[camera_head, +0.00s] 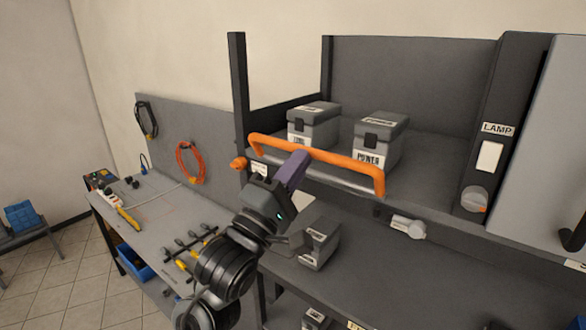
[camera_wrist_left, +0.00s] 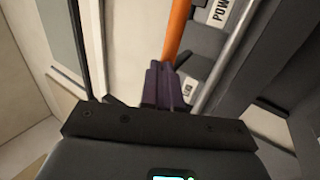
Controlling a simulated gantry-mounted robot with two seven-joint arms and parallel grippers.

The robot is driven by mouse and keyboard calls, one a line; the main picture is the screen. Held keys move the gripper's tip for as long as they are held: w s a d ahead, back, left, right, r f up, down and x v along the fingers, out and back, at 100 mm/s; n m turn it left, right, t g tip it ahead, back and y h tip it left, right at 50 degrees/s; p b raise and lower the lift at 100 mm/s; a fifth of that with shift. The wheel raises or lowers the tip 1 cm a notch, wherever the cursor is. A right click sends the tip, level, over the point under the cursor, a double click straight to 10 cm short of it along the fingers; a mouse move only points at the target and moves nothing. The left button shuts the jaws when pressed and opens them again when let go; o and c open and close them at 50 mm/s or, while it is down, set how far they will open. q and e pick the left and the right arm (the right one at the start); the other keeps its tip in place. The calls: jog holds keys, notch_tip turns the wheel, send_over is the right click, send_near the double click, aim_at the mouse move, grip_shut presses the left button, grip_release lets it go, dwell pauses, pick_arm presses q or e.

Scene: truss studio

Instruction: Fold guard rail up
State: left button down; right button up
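The guard rail (camera_head: 345,160) is an orange bar along the front of the upper shelf. It stands above the shelf's front edge, with its right end bending down to the edge. My left gripper (camera_head: 302,157) comes from below, its purple fingers overlapping the rail left of the middle. In the left wrist view the fingers (camera_wrist_left: 164,82) look close together, and the rail (camera_wrist_left: 177,35) runs down to their tips. I cannot tell whether the rail is between the tips or only touching them. My right gripper is in neither view.
Two grey boxes (camera_head: 315,126) (camera_head: 381,138) stand on the shelf behind the rail. A dark post (camera_head: 237,95) rises at its left. A lamp panel (camera_head: 490,155) stands at the right. A workbench (camera_head: 150,215) with tools lies left. Another box (camera_head: 318,246) sits below.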

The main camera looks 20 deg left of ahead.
pick_arm(q)
jog(key=shift+w+d+r+p, duration=0.25)
jog(key=shift+w+r+p, duration=0.5)
jog(key=shift+p, duration=0.05)
jog(key=shift+w+d+r+p, duration=0.2)
jog(key=shift+w+r+p, duration=0.55)
jog(key=shift+p, duration=0.05)
jog(key=shift+s, duration=0.1)
dwell(0.6)
